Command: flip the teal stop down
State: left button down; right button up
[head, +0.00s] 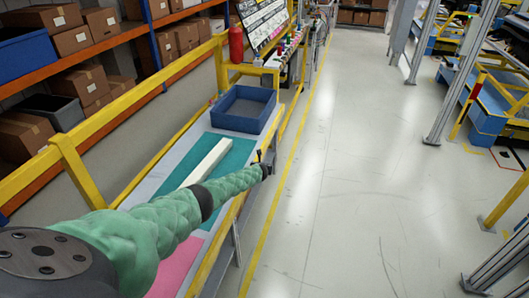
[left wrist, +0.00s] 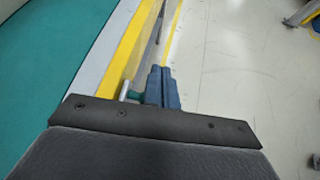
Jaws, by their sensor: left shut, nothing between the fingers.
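In the left wrist view a small teal piece (left wrist: 134,95), which looks like the teal stop, shows just left of my left gripper's fingers, beside the bench's yellow rail. A pale upright part (left wrist: 124,89) stands next to it. Most of the stop is hidden behind my gripper body, and I cannot tell its tilt or whether it touches the fingers. My left gripper (left wrist: 162,88) is shut and empty, with its blue-grey fingers together. In the head view the left gripper (head: 268,163) is at the bench's right edge, where the stop cannot be made out. My right gripper is not in view.
The bench has a yellow rail (left wrist: 128,45), a teal mat (head: 237,158), a long white bar (head: 208,160) and a blue bin (head: 243,121). A red bottle (head: 236,45) stands behind. Shelves with boxes line the left. The floor (head: 350,180) to the right is clear.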

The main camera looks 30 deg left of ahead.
pick_arm(q)
notch_tip(320, 180, up, 12)
jog(key=d+p, duration=0.1)
jog(key=p, duration=0.1)
jog(key=shift+w+d+r, duration=0.25)
jog(key=shift+w+d, duration=0.1)
jog(key=shift+d, duration=0.05)
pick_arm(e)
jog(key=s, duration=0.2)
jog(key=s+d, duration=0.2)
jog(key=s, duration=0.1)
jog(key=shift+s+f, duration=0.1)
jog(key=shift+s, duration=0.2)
